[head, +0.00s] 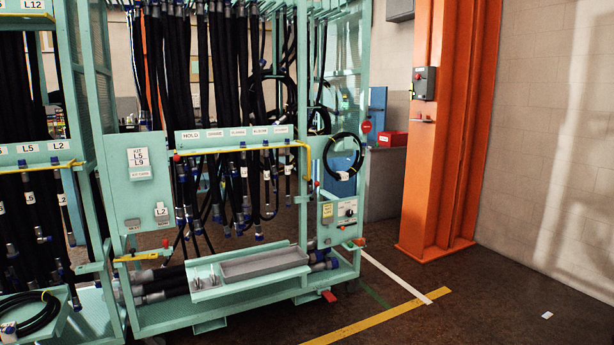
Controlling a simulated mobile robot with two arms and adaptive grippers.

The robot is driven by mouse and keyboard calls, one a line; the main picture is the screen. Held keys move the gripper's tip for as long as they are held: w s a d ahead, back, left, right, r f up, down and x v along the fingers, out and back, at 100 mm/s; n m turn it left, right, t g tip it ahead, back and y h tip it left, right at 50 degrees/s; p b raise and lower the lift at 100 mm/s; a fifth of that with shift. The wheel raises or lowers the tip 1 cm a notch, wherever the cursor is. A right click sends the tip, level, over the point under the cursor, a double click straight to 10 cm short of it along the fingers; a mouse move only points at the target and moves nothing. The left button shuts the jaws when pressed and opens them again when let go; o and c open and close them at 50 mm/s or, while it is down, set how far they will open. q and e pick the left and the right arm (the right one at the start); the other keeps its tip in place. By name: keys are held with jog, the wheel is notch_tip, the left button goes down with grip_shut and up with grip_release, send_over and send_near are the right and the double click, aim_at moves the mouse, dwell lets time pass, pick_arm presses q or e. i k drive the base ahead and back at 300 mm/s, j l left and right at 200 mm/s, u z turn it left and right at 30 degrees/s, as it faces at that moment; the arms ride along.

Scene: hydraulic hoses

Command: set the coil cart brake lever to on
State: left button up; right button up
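A mint-green wheeled hose rack (150,322) fills the middle of the head view. A small red pedal-like piece (329,296) sticks out low at its front right corner. An orange-red piece (359,242) sits higher on the same right end. A yellow handle with a red part (137,257) is at its lower left. No part is readably marked as a coil cart brake lever, so I cannot tell which one it is or its setting. Neither of my grippers is in view.
Black hoses hang in the rack, and a coiled hose (343,157) hangs at its right end. Another green rack (90,298) with a coil (30,314) stands at left. An orange column (440,170) stands behind right. The floor (500,310) at front right is mostly clear.

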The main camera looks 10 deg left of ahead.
aim_at(317, 183)
jog(key=i+j, duration=0.15)
jog(key=i, duration=0.8)
jog(key=i+j+u, duration=0.15)
jog(key=i, duration=0.8)
